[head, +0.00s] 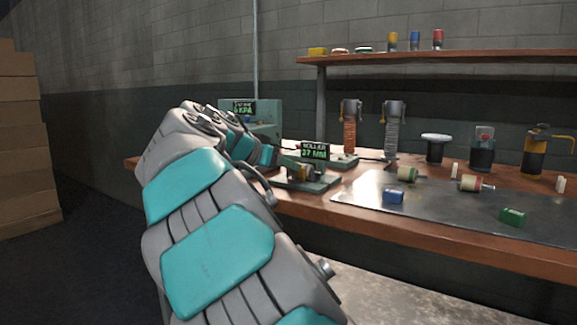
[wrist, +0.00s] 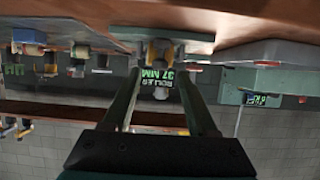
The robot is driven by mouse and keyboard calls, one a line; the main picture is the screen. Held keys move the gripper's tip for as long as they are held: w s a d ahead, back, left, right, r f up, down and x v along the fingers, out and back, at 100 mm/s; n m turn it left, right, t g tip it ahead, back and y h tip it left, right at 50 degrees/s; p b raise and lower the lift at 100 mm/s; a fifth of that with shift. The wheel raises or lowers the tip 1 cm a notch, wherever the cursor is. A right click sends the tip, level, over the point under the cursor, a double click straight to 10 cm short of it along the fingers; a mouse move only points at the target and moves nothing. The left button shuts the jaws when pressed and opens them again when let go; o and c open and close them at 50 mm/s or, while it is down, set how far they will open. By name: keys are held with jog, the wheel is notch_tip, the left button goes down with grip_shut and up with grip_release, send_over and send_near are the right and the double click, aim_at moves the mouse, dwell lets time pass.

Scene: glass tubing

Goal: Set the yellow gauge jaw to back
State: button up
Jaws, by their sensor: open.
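The gauge (head: 308,183) stands on the bench, a dark grey-green base with a display reading "ROLLER 37 MM" (head: 314,152). A small yellow jaw (head: 303,173) shows on it below the display; its exact setting is too small to tell. In the wrist view, which is upside down, the gauge's display (wrist: 158,75) and a yellowish part (wrist: 152,52) lie between the fingers. My gripper (wrist: 160,72) is open, its two fingers either side of the gauge in that view; contact cannot be told. In the head view my arm hides most of the gripper.
A teal-grey machine with a KPA display (head: 262,115) stands behind my arm. Two upright burners (head: 350,125) stand behind. A shelf (head: 470,57) runs above.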

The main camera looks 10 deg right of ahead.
aim_at(295, 174)
jog(key=shift+x, duration=1.4)
jog(key=shift+c, duration=0.3)
grip_shut()
